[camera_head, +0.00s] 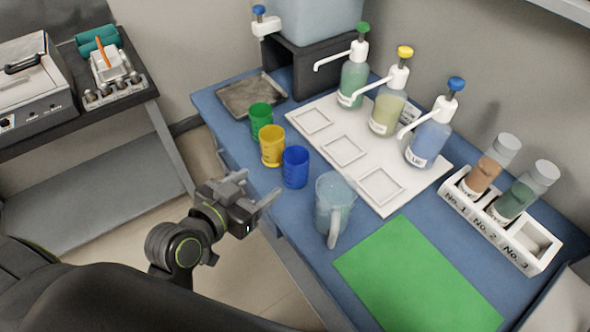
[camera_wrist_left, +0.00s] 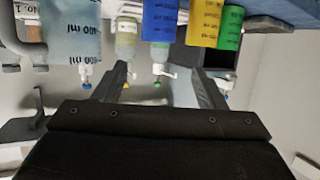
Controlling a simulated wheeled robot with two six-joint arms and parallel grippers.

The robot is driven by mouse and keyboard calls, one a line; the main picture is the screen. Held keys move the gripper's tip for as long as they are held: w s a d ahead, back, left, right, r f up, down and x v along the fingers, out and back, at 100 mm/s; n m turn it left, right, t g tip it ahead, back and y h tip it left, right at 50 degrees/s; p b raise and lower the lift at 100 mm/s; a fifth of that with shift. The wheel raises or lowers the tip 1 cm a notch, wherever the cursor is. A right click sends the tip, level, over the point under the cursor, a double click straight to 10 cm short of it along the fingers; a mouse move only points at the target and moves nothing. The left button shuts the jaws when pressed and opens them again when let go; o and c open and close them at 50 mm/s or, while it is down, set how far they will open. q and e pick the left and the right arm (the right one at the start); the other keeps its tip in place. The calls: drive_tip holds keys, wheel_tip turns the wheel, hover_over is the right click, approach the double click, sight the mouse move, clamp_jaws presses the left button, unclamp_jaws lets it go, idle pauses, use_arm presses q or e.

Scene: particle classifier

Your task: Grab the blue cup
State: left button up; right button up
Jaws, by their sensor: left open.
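The blue cup (camera_head: 295,167) stands upright on the blue table near its front edge. A yellow cup (camera_head: 272,146) and a green cup (camera_head: 261,121) stand in a row to its upper left. My left gripper (camera_head: 258,187) is open and empty, just off the table's front edge, to the lower left of the blue cup and apart from it. The left wrist view is upside down; the blue cup (camera_wrist_left: 160,21) shows at its top, above the open fingers (camera_wrist_left: 160,82). My right gripper is not in view.
A clear measuring jug (camera_head: 334,205) stands close to the right of the blue cup. A white tray (camera_head: 412,189) with pump bottles (camera_head: 432,135) lies behind. A green mat (camera_head: 415,275) and a vial rack (camera_head: 500,235) are at the right.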

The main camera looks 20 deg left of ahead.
use_arm(q)
approach(302, 152)
drive_tip(key=x, duration=0.3)
drive_tip(key=shift+w+f, duration=0.25)
drive_tip(key=shift+w, duration=0.05)
drive_tip(key=x, duration=0.4)
drive_tip(key=shift+w+d+r+p, duration=0.1)
drive_tip(key=shift+r+p, duration=0.1)
drive_tip(key=shift+p, duration=0.15)
drive_tip(key=shift+w+d+f, duration=0.1)
drive_tip(key=shift+w+f, duration=0.15)
drive_tip(key=shift+w, duration=0.2)
drive_tip(key=shift+c, duration=0.4)
drive_tip(key=c, duration=0.7)
